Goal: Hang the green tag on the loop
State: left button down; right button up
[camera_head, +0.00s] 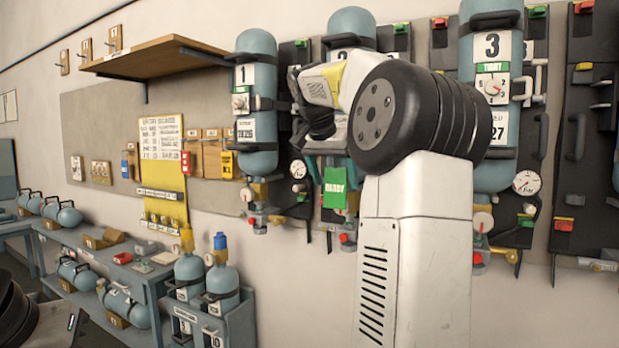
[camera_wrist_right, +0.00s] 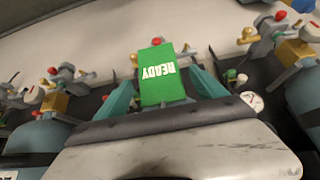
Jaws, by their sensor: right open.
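The green tag (camera_head: 337,188), marked READY, hangs upright in front of the number 2 breathing set (camera_head: 352,24), below my right wrist. In the right wrist view the tag (camera_wrist_right: 162,78) is near the middle, its text upside down. My right gripper (camera_head: 329,163) points down at the tag's upper end. Two teal, finger-like parts stand apart on either side of the tag in the wrist view; the jaws are open. I cannot tell whether they touch it. The loop is not clearly visible; my wrist and the tag hide that area.
The number 1 set (camera_head: 256,100) hangs to the left and the number 3 set (camera_head: 493,130) to the right, both with hoses and gauges. A wooden shelf (camera_head: 155,57) juts from the wall. Small cylinders (camera_head: 222,281) stand in a rack below.

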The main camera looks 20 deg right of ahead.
jog(key=v, duration=0.7)
jog(key=s+a+f+n+t+y, duration=0.1)
jog(key=s+a+f+n+y, duration=0.2)
jog(key=s+a+f, duration=0.6)
jog(key=s+a+f+n+t+y, duration=0.1)
jog(key=s+a+f+n+y, duration=0.3)
jog(key=s+f, duration=0.9)
jog(key=a+f+n, duration=0.3)
jog(key=a, duration=0.2)
jog(key=shift+s, duration=0.3)
jog(key=shift+f, duration=0.15)
dwell(0.4)
